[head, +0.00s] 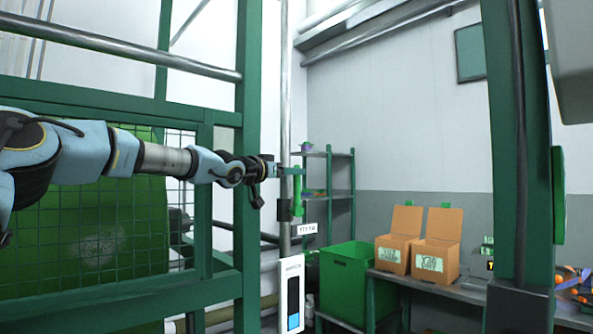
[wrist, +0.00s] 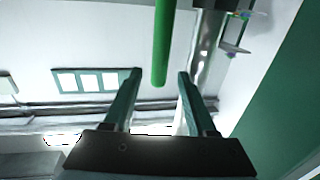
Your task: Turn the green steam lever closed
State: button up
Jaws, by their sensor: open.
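The green steam lever (head: 298,193) stands upright beside a vertical metal pipe (head: 285,100) near the middle of the head view. A dark fitting sits on the pipe by the lever's lower part. My gripper (head: 291,170) reaches in from the left at the height of the lever's upper end. In the wrist view, my gripper (wrist: 160,73) is open, with its two teal fingers apart. The green lever (wrist: 163,42) shows as a bar whose near end lies between the fingertips, with a gap on both sides. I see no contact with either finger.
A green frame post (head: 247,120) and mesh guard (head: 90,220) stand left, behind my arm. A white label (head: 307,229) and white panel (head: 291,295) are below the lever. A green shelf (head: 341,194), green bin (head: 345,285) and orange boxes (head: 436,258) are farther right.

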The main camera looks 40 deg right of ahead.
jog(key=shift+w+d+r+p, duration=0.15)
jog(key=shift+d+p, duration=0.25)
jog(key=shift+d, duration=1.2)
grip_shut()
